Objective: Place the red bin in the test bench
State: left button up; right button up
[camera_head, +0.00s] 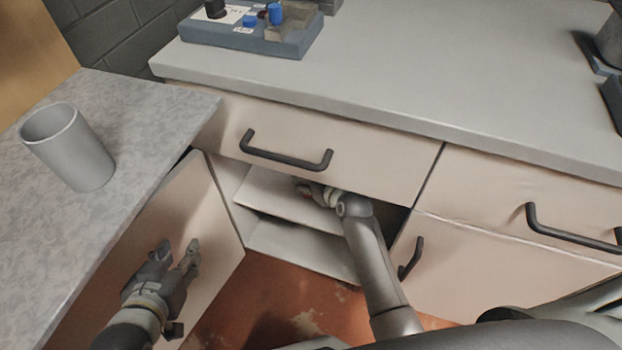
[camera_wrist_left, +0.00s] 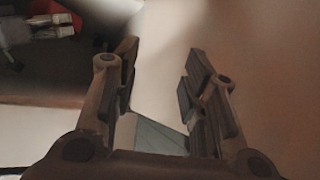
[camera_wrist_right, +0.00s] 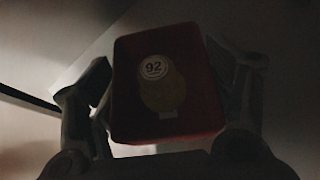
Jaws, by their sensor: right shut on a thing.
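The red bin (camera_wrist_right: 190,60) fills the middle of the dark right wrist view, with a round "92" label on it. My right gripper (camera_wrist_right: 168,92) is shut on it, one finger on each side. In the head view my right gripper (camera_head: 318,193) is inside the open cabinet, above the shelf (camera_head: 285,192), and only a sliver of red shows. Whether the bin touches the shelf cannot be told. My left gripper (camera_head: 178,250) is open and empty in front of the open cabinet door (camera_head: 205,215). Its spread fingers show in the left wrist view (camera_wrist_left: 160,75).
The grey worktop (camera_head: 400,85) above carries a blue-grey box with knobs (camera_head: 250,38). A grey cup (camera_head: 75,150) stands on the mottled counter (camera_head: 140,125) at left. A drawer with a dark handle (camera_head: 285,155) is just above my right gripper.

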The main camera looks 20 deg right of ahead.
jog(key=shift+w+a+r, duration=0.1)
jog(key=shift+w, duration=0.3)
notch_tip(320, 180, down, 3)
jog(key=shift+w+f+b, duration=0.1)
jog(key=shift+f+b, duration=0.05)
jog(key=shift+b, duration=0.95)
pick_arm(q)
jog(key=w+d+r+t+h, duration=0.2)
jog(key=w+r+t, duration=0.2)
jog(key=r, duration=0.5)
jog(key=shift+w+d+r+t, duration=0.3)
jog(key=shift+w+t, duration=0.05)
jog(key=shift+t, duration=0.75)
pick_arm(e)
jog(key=shift+f, duration=0.2)
jog(key=o, duration=1.6)
jog(key=shift+f, duration=0.1)
